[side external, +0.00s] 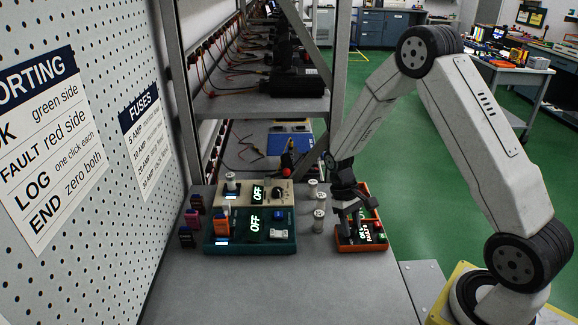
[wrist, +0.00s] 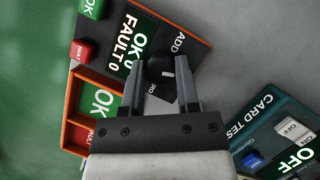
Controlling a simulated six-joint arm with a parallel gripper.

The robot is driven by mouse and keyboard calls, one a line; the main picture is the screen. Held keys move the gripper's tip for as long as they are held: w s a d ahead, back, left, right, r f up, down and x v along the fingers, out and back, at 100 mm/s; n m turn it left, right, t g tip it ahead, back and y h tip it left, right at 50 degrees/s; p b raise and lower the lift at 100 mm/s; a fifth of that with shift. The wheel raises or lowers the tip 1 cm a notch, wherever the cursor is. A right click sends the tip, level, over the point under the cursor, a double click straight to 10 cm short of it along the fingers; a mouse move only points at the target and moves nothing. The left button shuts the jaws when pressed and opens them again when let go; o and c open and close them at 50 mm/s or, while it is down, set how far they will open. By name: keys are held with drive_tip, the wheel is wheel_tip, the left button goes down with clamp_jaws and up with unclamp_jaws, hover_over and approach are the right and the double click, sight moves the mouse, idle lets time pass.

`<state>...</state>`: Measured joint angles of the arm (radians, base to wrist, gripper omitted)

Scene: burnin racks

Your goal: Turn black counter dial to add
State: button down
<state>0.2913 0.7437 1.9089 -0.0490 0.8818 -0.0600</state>
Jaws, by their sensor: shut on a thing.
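The black counter dial (wrist: 160,66) is round, with a white pointer mark, on the dark panel of an orange-framed counter (wrist: 68,105). An ADD label lies up and right of it; a partly hidden label ending in "RO" lies below. The counter display (wrist: 130,45) reads OK 0 and FAULT 0. My gripper (wrist: 161,70) is shut on the dial, one finger on each side. In the side external view my gripper (side external: 352,208) is low over the counter (side external: 341,239) and hides the dial.
Left of the counter are several pale cylinders (side external: 319,221), a teal tester (side external: 289,245) reading OFF and a beige unit (side external: 290,187). The teal tester also shows at right in the wrist view (wrist: 240,140). The front bench is clear.

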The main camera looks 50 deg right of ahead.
drive_tip(key=shift+n+h, duration=0.4)
drive_tip(key=shift+n, duration=0.7)
drive_tip(key=shift+c, duration=1.7)
unclamp_jaws()
drive_tip(key=v, duration=0.8)
drive_tip(key=shift+a, duration=0.1)
